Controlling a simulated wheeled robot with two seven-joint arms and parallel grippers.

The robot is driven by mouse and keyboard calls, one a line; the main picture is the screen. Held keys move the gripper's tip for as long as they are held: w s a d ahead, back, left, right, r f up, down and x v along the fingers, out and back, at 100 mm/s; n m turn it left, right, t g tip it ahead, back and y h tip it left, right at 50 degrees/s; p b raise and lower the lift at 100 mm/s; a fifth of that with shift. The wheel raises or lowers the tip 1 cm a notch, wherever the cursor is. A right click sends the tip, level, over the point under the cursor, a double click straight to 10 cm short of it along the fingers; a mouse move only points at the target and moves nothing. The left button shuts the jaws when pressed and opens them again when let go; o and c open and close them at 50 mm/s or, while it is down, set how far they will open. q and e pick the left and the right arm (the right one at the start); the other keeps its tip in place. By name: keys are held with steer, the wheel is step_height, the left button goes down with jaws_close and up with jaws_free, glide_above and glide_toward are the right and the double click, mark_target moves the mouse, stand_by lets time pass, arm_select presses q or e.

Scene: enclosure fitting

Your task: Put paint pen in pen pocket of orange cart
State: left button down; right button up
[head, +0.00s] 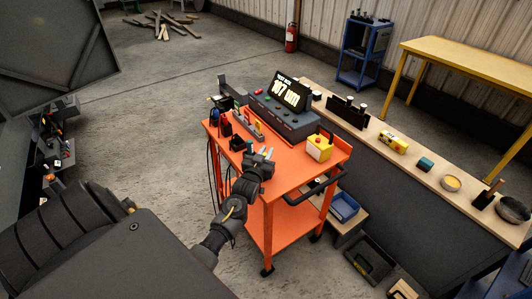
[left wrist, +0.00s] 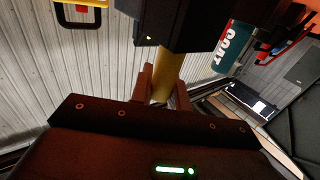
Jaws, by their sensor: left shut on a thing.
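The orange cart (head: 283,178) stands in the middle of the head view. My left gripper (head: 266,157) is over its near top edge. In the left wrist view the gripper's fingers (left wrist: 163,88) are shut on a yellow-ochre barrel, which I take as the paint pen (left wrist: 162,87). The barrel runs up to a black block (left wrist: 185,28); whether its end is inside or behind the block I cannot tell. A small black holder (head: 237,143) sits on the cart top, left of the gripper; I cannot tell which part is the pen pocket. My right gripper is not in view.
A grey device with a lit display (head: 289,93) stands at the cart's back, and a yellow box (head: 319,147) at its right. A teal can (left wrist: 228,47) shows in the left wrist view. A long bench (head: 415,165) stands right of the cart.

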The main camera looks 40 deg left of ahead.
arm_select(q)
steer(key=c, duration=1.3)
jaws_free()
steer(key=shift+c, duration=0.2)
steer(key=b+v, duration=0.2)
steer(key=v, duration=1)
